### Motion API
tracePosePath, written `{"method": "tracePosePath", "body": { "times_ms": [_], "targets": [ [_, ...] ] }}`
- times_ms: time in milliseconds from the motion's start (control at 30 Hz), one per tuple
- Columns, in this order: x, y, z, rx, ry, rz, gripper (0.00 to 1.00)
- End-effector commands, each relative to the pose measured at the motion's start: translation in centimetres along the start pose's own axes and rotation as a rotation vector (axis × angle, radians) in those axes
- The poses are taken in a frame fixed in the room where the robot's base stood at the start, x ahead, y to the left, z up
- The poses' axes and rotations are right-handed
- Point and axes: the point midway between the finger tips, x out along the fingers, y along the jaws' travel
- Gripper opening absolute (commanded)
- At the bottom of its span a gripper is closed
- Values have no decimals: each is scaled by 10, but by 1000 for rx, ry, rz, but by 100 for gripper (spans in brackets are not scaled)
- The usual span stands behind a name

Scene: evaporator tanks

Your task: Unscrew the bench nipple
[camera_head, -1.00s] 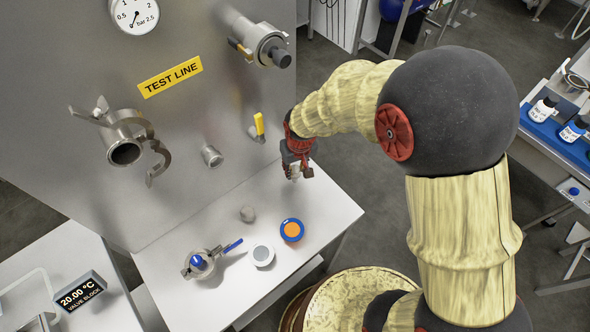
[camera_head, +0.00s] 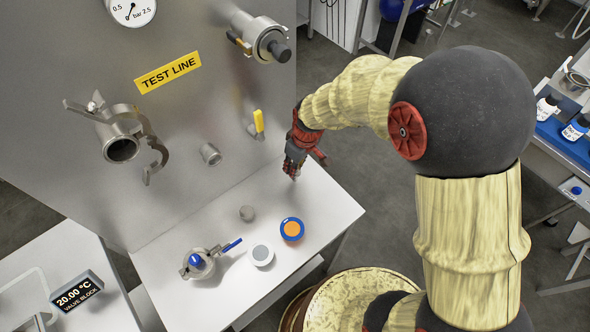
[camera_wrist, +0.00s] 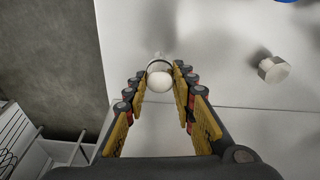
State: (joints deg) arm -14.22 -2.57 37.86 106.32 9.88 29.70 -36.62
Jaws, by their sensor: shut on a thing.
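My gripper (camera_head: 292,174) is over the right back part of the white bench (camera_head: 180,285), pointing down. In the wrist view, my gripper (camera_wrist: 166,72) has its fingertips closed around a small pale round-topped piece with a dark ring, which I take to be the bench nipple (camera_wrist: 159,80). In the head view the gripper hides this piece. I cannot tell whether its thread is still engaged. A separate short grey stub (camera_head: 247,213) stands on the bench to the left; it also shows in the wrist view (camera_wrist: 272,70), apart from the fingers.
A blue-rimmed orange disc (camera_head: 291,229), a white round cap (camera_head: 262,254) and a blue-handled valve (camera_head: 199,264) are on the bench. A steel panel rises behind, with an open clamp port (camera_head: 122,150), a short pipe stub (camera_head: 210,154) and a yellow-handled valve (camera_head: 258,124).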

Motion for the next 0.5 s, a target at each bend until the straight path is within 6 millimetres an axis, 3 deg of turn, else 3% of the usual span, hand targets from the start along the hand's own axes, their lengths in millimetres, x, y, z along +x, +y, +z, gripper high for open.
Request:
{"method": "tracePosePath", "body": {
  "times_ms": [300, 500],
  "targets": [
    [2, 2, -1, -301, 4, -52, 0],
    [0, 1, -1, -347, 3, -62, 0]
  ]
}}
